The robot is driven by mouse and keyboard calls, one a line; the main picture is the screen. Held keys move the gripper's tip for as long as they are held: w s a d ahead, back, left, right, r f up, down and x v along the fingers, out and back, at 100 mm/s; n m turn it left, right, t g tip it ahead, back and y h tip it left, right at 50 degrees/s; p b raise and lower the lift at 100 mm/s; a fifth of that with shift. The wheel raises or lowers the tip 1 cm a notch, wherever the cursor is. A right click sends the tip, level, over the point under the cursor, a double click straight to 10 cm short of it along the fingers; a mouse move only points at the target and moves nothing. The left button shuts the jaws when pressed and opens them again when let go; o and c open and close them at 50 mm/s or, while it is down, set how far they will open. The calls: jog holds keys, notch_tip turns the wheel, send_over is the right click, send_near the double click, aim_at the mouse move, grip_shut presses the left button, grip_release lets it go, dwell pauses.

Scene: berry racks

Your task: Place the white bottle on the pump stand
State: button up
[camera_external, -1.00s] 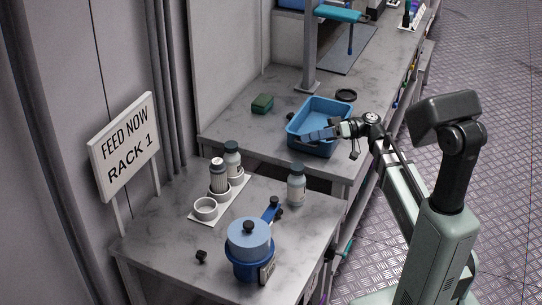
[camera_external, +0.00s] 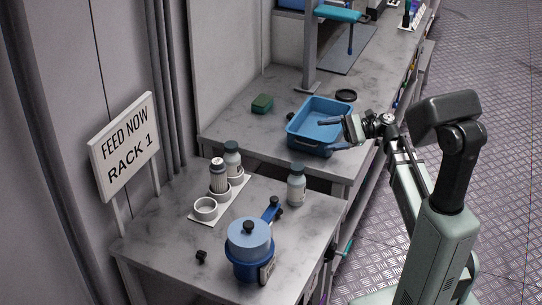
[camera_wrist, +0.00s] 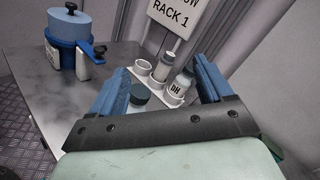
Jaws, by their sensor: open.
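A pale bottle with a grey cap (camera_external: 296,187) stands upright and alone near the right edge of the near table. Its teal-grey cap (camera_wrist: 138,95) shows between my fingers in the wrist view, partly hidden by my gripper. A white holder with round cups (camera_external: 206,209) stands left of it, with its front cup empty. I cannot tell which part is the pump stand. My gripper (camera_external: 329,134) is open and empty, above the blue tray, apart from the bottles.
A blue lidded pot-like device (camera_external: 249,252) with a blue arm stands at the table's front. A small black knob (camera_external: 201,257) lies left of it. The blue tray (camera_external: 300,146) and a green block (camera_external: 262,104) are on the far table. A sign (camera_external: 127,148) stands at left.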

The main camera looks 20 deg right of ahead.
jog(key=d+m, duration=0.2)
jog(key=m, duration=0.5)
send_near(292, 169)
jog(key=shift+w+a+f, duration=0.1)
jog(key=shift+w+a, duration=0.2)
jog(key=shift+a, duration=1.3)
jog(key=shift+w+a+f, duration=0.15)
jog(key=shift+w+a, duration=0.15)
jog(key=shift+a, duration=1.3)
jog(key=shift+w+a+f, duration=0.1)
jog(key=shift+w+a, duration=0.2)
jog(key=shift+a, duration=1.35)
grip_shut()
